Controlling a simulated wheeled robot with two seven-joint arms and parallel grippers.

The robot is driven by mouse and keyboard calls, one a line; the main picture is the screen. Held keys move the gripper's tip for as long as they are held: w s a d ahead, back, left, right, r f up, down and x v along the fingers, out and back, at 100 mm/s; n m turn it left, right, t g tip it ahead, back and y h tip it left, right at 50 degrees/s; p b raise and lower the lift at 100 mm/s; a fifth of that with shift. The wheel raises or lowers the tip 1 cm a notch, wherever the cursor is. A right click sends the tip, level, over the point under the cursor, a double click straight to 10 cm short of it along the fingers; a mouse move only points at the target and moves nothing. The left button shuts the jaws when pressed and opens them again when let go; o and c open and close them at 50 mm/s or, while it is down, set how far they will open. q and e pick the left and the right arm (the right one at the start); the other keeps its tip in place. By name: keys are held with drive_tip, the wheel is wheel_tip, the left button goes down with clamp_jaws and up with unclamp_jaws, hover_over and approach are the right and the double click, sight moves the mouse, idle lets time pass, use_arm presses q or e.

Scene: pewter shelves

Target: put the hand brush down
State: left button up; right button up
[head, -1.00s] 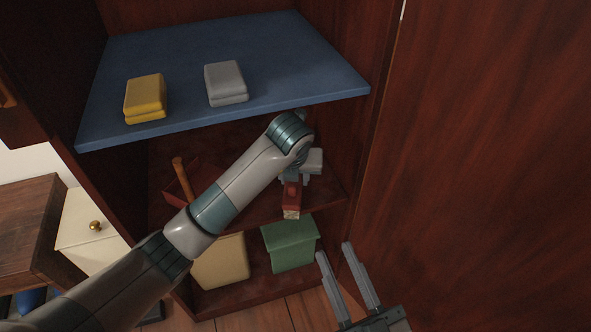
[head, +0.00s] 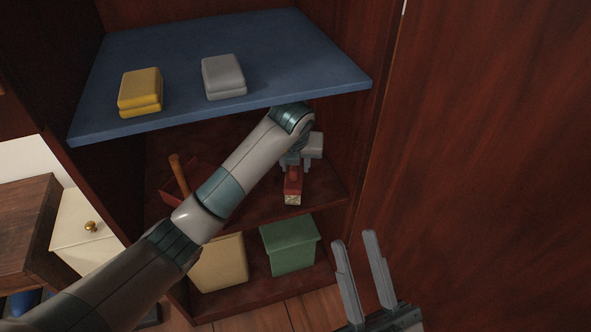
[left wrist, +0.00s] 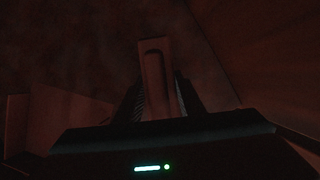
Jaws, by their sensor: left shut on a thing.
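The hand brush (head: 293,188) is a red block with pale bristles at its near end. My left gripper (head: 294,167) is shut on it inside the cabinet, at the middle shelf (head: 325,193). I cannot tell whether the brush touches the shelf. In the dark left wrist view, its reddish handle (left wrist: 155,80) stands between the fingers. My left forearm hides part of that shelf. My right gripper (head: 356,238) is open and empty, low in front of the cabinet's right side.
A red dustpan-like thing with an orange handle (head: 179,174) is left on the middle shelf. The blue shelf (head: 290,60) above carries a yellow block (head: 140,92) and a grey block (head: 223,77). Below stand a beige bin (head: 222,265) and a green bin (head: 290,247).

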sight(293, 183)
use_arm(q)
drive_tip(key=shift+f, duration=0.2)
use_arm(e)
drive_tip(key=shift+d+r+t, duration=0.45)
drive_tip(key=shift+r+t, duration=0.25)
drive_tip(key=shift+r, duration=0.1)
use_arm(q)
drive_tip(key=o, duration=1.1)
drive_tip(key=shift+o, duration=0.2)
drive_tip(key=shift+s+r, duration=0.25)
drive_tip(key=shift+r, duration=0.35)
drive_tip(key=s, duration=0.3)
drive_tip(key=s+p, duration=0.1)
drive_tip(key=s, duration=0.3)
drive_tip(key=s+a+p, duration=0.1)
drive_tip(key=s, duration=0.3)
drive_tip(key=shift+s, duration=0.55)
use_arm(e)
wheel_tip(293, 183, down, 6)
drive_tip(key=a+g, duration=0.2)
drive_tip(key=g, duration=0.2)
drive_tip(key=shift+w+a+r, duration=0.2)
drive_tip(key=shift+w+r, duration=0.05)
use_arm(q)
drive_tip(key=shift+f, duration=0.1)
